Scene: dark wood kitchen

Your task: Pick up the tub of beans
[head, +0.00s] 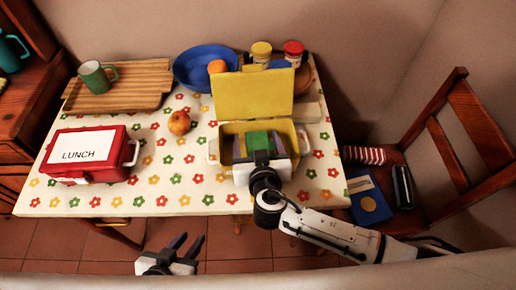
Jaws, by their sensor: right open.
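A green block-shaped item (258,139), which may be the tub of beans, lies in the open yellow lunchbox (231,129). Its label cannot be read, and my gripper hides part of it. My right gripper (258,146) reaches into the lunchbox from the front, open, with its dark fingers on the left and right of the green item. I cannot tell whether they touch it. My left gripper (187,243) is open and empty, in front of the table and below its front edge in the picture.
A red lunchbox (118,168) labelled LUNCH stands at left on the flowered table (170,203). Behind are a wooden board (135,75), green mug (95,77), an apple (179,122), blue bowl (190,75) and two jars (261,53). A chair (440,135) stands at right.

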